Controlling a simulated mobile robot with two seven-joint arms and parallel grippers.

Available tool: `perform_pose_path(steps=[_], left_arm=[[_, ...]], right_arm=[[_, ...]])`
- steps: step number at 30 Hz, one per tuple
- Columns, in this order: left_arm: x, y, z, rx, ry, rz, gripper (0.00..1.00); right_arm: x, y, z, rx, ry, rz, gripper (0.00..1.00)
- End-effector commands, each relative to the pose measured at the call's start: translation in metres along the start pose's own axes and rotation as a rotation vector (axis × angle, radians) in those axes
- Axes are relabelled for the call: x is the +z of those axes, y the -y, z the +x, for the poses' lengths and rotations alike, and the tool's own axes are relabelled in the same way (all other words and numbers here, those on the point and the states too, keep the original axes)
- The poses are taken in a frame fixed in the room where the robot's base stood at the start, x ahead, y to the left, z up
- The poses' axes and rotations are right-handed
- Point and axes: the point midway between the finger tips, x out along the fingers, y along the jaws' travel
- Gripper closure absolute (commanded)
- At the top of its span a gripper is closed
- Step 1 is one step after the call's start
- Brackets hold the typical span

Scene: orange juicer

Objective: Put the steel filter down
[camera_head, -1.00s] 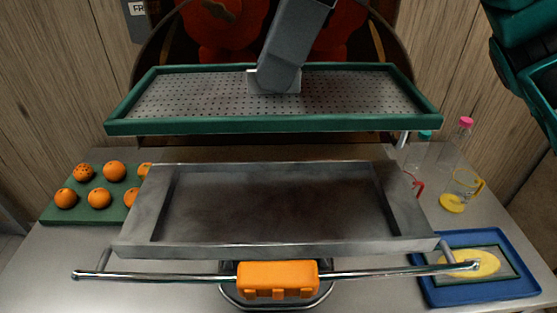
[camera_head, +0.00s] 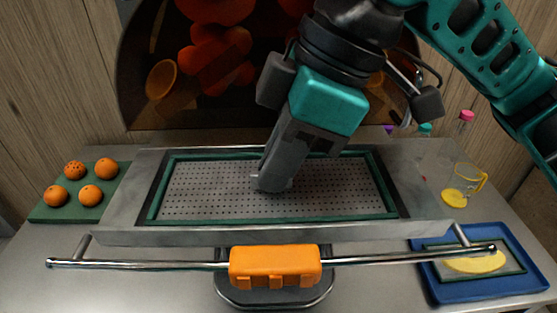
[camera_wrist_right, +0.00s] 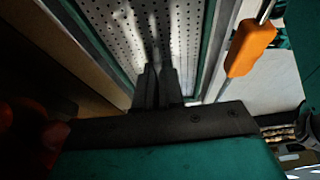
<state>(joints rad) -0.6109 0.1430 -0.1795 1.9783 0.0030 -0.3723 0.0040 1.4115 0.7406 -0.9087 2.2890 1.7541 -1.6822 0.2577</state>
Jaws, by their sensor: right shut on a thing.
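The steel filter (camera_head: 220,185) is a perforated steel sheet with a green rim. In the head view it lies inside the steel tray (camera_head: 420,208) of the juicer, roughly level. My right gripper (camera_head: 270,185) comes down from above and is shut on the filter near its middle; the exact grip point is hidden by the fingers. In the right wrist view the gripper's fingers (camera_wrist_right: 157,88) reach the filter (camera_wrist_right: 150,30), whose green rim runs along both sides. My left gripper is in neither view.
An orange block (camera_head: 275,265) sits on a metal bar in front of the tray. A green board (camera_head: 60,213) with several oranges is at left. A blue tray (camera_head: 440,293), a yellow-handled jug (camera_head: 462,190) and bottles stand at right.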

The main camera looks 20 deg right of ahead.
Motion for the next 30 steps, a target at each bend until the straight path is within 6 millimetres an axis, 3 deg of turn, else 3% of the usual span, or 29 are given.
perform_pose_path(steps=[6,7,15,23,30], left_arm=[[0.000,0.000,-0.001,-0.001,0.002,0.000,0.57],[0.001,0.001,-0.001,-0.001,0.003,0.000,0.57],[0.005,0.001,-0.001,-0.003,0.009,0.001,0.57],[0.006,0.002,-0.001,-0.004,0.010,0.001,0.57],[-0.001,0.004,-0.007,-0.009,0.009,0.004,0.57]], right_arm=[[0.001,0.000,0.002,-0.001,0.000,0.000,1.00],[0.001,0.000,0.002,-0.001,0.001,0.000,0.90],[0.001,0.000,0.001,0.000,0.000,0.000,0.67],[0.000,0.000,-0.001,0.001,0.000,0.000,0.67],[-0.002,-0.001,-0.039,0.005,-0.003,0.001,0.67]])
